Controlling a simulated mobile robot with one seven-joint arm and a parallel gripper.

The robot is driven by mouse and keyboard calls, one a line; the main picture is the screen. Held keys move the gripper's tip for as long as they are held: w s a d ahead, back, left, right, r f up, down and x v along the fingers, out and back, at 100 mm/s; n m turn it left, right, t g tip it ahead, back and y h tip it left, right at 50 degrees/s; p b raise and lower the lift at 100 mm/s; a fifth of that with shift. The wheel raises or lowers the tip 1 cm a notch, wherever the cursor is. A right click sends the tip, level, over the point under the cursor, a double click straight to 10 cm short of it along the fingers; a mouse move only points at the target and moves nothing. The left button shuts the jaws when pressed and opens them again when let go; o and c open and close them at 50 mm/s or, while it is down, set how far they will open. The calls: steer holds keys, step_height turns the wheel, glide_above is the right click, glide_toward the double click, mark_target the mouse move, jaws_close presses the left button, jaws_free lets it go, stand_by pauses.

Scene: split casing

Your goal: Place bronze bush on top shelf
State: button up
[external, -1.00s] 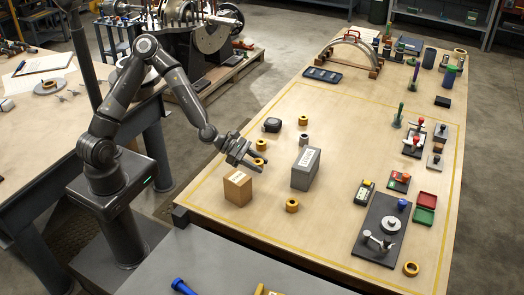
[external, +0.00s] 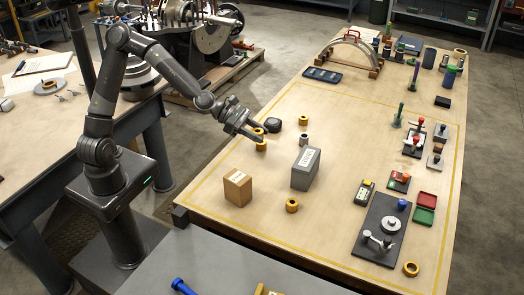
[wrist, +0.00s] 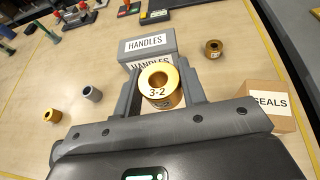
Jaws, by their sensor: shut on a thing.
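A bronze bush marked "3-2" (wrist: 160,86) sits between the two fingers of my gripper (wrist: 160,100) in the wrist view, its ring-shaped top face showing. In the external view my gripper (external: 257,134) is shut on this bush (external: 259,128), raised above the left part of the table.
A grey "HANDLES" box (external: 306,168) and a cardboard "SEALS" box (external: 237,187) stand near the gripper. The table centre right of the grey box is clear.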

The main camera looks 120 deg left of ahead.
steer(key=w+d+m+h, duration=0.1)
steer(key=d, duration=0.3)
steer(key=w+d+m+h, duration=0.1)
steer(key=d+h, duration=0.1)
steer(key=d, duration=0.2)
steer(key=w+d+m+h, duration=0.1)
steer(key=d+m, duration=0.1)
steer(key=d, duration=0.3)
steer(key=shift+w+f+h, duration=0.25)
steer(key=shift+f+h, duration=0.05)
steer(key=shift+f, duration=0.05)
steer(key=s+d+m+g+h, duration=0.3)
steer(key=d+m+g, duration=0.15)
steer(key=d, duration=0.85)
steer(key=s+d+r+m+g+h, duration=0.1)
steer(key=s+d+m+g+h, duration=0.3)
steer(key=d, duration=0.9)
steer(key=s+d+m+g+h, duration=0.3)
steer(key=d+m, duration=0.2)
steer(key=d, duration=0.9)
glide_above(192, 270)
step_height(192, 270, down, 12)
steer(key=shift+s, duration=0.1)
steer(key=shift+f, duration=1.95)
